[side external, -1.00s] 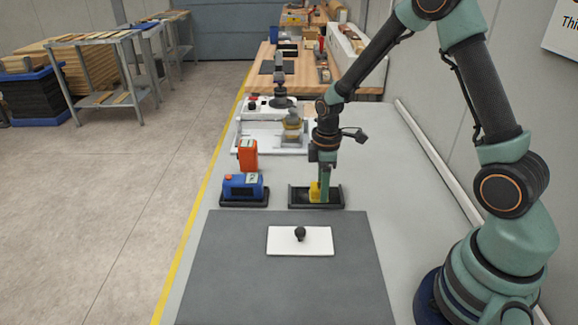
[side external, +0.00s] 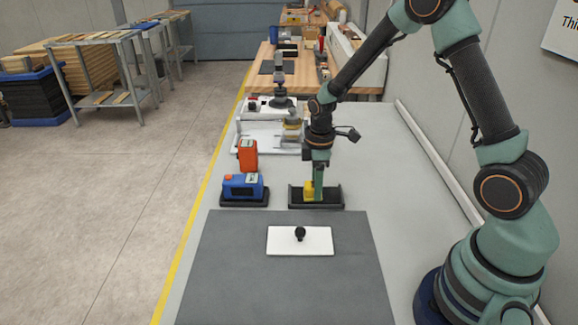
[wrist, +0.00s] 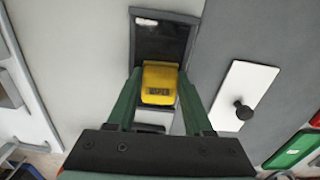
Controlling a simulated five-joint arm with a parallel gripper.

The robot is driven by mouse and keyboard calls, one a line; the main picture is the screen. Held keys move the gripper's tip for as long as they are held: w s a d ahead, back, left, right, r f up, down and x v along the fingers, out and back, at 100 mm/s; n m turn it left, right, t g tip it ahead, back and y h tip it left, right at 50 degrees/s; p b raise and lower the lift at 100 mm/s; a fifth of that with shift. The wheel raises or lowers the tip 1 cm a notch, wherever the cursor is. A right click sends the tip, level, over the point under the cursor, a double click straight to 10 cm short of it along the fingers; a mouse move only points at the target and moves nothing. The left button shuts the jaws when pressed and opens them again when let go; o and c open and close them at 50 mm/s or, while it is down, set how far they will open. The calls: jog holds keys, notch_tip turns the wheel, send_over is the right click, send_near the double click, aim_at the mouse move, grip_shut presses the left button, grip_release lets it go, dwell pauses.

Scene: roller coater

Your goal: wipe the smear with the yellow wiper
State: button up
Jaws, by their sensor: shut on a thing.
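The yellow wiper (side external: 309,191) stands at the black tray (side external: 334,203), with my gripper (side external: 317,190) down over it. In the wrist view the wiper (wrist: 160,82) sits between the two green fingers of my gripper (wrist: 160,78), which is shut on it. The black tray (wrist: 145,36) shows behind the wiper there. I cannot tell whether the wiper still touches the tray. A white plate (side external: 281,243) with a dark round knob-like thing (side external: 300,233) lies on the grey mat. The plate (wrist: 240,85) is to the right in the wrist view. I cannot make out a smear.
A blue device (side external: 243,186) in a black holder and an orange box (side external: 247,155) stand left of the tray. White equipment (side external: 270,137) stands behind. The grey mat (side external: 230,290) is clear around the plate. A green and red thing (wrist: 292,150) shows at the wrist view's right edge.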

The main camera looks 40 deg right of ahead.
jog(key=shift+s+a, duration=0.6)
jog(key=shift+s, duration=0.05)
notch_tip(320, 180, up, 2)
jog(key=shift+w+r, duration=0.1)
jog(key=shift+r, duration=2.95)
jog(key=shift+d, duration=0.1)
